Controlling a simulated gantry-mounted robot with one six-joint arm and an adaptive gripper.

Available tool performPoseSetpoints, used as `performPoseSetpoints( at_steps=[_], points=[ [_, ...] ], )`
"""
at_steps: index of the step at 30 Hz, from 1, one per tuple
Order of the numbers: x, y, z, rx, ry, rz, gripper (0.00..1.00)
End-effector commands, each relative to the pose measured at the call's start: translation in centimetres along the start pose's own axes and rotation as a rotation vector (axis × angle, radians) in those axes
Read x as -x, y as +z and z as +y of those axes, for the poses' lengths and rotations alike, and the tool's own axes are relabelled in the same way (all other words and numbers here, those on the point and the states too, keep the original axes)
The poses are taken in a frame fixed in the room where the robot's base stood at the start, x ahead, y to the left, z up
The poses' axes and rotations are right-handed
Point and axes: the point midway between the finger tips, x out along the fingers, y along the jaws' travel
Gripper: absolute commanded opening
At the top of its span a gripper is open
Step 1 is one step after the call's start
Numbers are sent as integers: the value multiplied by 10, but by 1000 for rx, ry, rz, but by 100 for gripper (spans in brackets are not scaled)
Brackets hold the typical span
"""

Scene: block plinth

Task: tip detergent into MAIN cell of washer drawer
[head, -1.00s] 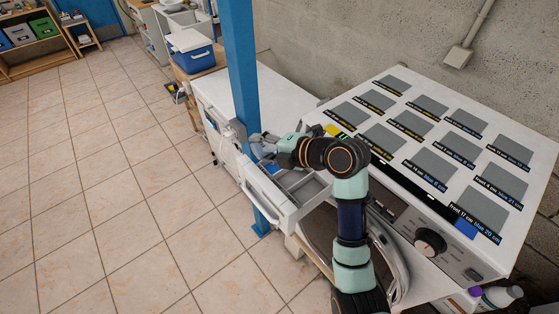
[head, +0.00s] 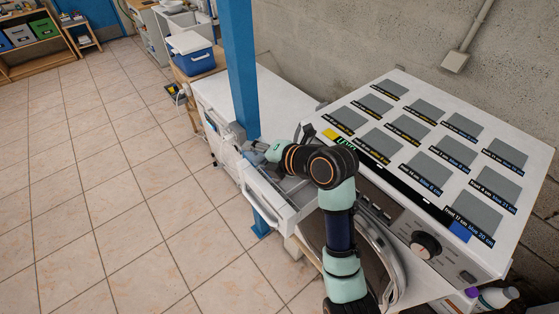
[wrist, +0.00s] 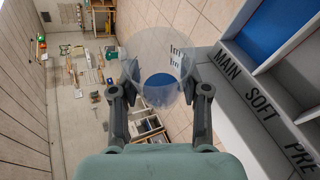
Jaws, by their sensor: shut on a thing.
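My gripper (wrist: 160,90) is shut on a clear round cup (wrist: 160,58) with blue in it. The cup looks tilted, but how far I cannot tell. In the wrist view it is left of the washer drawer (wrist: 218,76), whose edge is lettered MAIN, SOFT and PRE. The MAIN cell (wrist: 258,25) shows blue inside; whether this is liquid or the floor of the cell I cannot tell. In the head view my gripper (head: 262,150) is at the far left end of the pulled-out drawer (head: 262,198), and my arm hides part of the cells.
A blue post (head: 240,70) stands close beside my gripper and the drawer. The washer top (head: 400,90) carries several grey labelled patches. A white bottle (head: 497,298) is at the lower right. The tiled floor on the left is open.

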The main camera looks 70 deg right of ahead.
Motion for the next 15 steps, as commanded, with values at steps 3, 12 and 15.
performPoseSetpoints(
  at_steps=[3, 12, 15],
  points=[
    [4, 4, 7, 84, -30, -43, 10],
    [-4, -1, -6, 256, -98, -121, 10],
    [-9, -6, -12, 403, -158, -187, 10]
  ],
)
